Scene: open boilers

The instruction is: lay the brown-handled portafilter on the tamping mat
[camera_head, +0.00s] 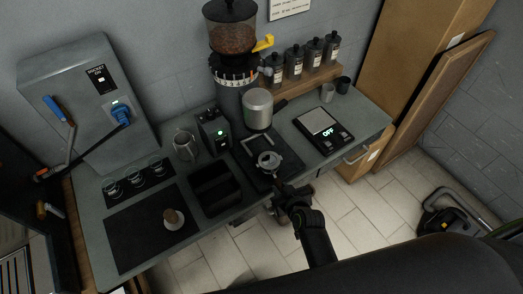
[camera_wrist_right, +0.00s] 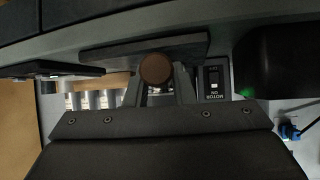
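The brown-handled portafilter shows its metal basket (camera_head: 268,160) at the grinder's front, over the dark base plate. My right gripper (camera_head: 284,190) is at its handle, below the basket in the head view. In the right wrist view the brown round handle end (camera_wrist_right: 156,68) sits between the fingers of my right gripper (camera_wrist_right: 163,90), which look closed on it. The basket is hidden there. The black tamping mat (camera_head: 130,240) lies flat at the front left of the counter. A tamper (camera_head: 172,218) with a brown top stands on it. My left gripper is not in view.
A black open box (camera_head: 215,187) stands between the mat and the portafilter. Glasses on a dark strip (camera_head: 135,180), a steel jug (camera_head: 185,145) and a switch box (camera_head: 212,130) stand behind. The scale (camera_head: 323,130) is right of the grinder (camera_head: 233,75). Much of the mat is bare.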

